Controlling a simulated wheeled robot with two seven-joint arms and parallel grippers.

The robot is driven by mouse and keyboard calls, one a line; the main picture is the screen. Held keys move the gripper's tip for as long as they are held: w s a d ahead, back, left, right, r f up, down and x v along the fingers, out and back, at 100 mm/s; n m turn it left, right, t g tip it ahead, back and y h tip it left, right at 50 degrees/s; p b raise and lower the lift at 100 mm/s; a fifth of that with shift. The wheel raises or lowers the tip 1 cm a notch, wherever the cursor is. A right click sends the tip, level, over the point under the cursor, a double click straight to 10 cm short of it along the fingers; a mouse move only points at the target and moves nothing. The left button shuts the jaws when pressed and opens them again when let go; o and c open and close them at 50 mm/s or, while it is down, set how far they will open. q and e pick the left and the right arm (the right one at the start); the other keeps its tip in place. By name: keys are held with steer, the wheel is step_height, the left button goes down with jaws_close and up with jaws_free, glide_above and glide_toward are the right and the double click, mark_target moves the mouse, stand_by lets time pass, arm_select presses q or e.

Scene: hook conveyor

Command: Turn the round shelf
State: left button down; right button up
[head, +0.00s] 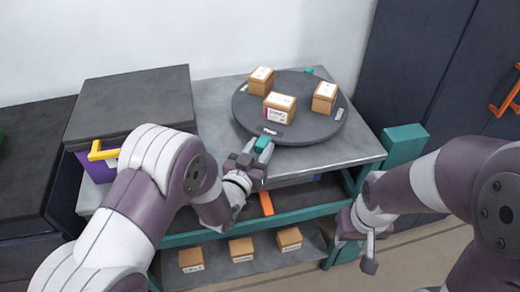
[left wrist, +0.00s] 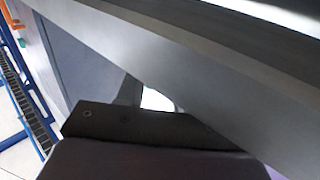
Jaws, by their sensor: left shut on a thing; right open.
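The round shelf (head: 318,125) is a dark grey disc on the grey table top. One small teal handle (head: 262,143) sticks out at its front-left rim, and another teal piece (head: 308,70) shows at its back rim. My left gripper (head: 252,153) is at the front handle, shut on it; the fingers partly hide the contact. The left wrist view shows mostly grey surfaces close up, with no clear handle. My right gripper (head: 360,238) is open and empty, low in front of the table's right corner, apart from the shelf.
Three cardboard boxes stand on the disc: one at the back left (head: 261,81), one at the front (head: 279,108), one at the right (head: 324,98). A dark-topped bin (head: 130,95) with a yellow handle (head: 100,151) stands left. Several boxes sit on the lower shelf (head: 310,262). A dark cabinet (head: 410,70) stands right.

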arm_select(q)
steer(key=c, duration=0.8)
jaws_free()
steer(key=v, duration=1.2)
steer(key=shift+s, duration=0.25)
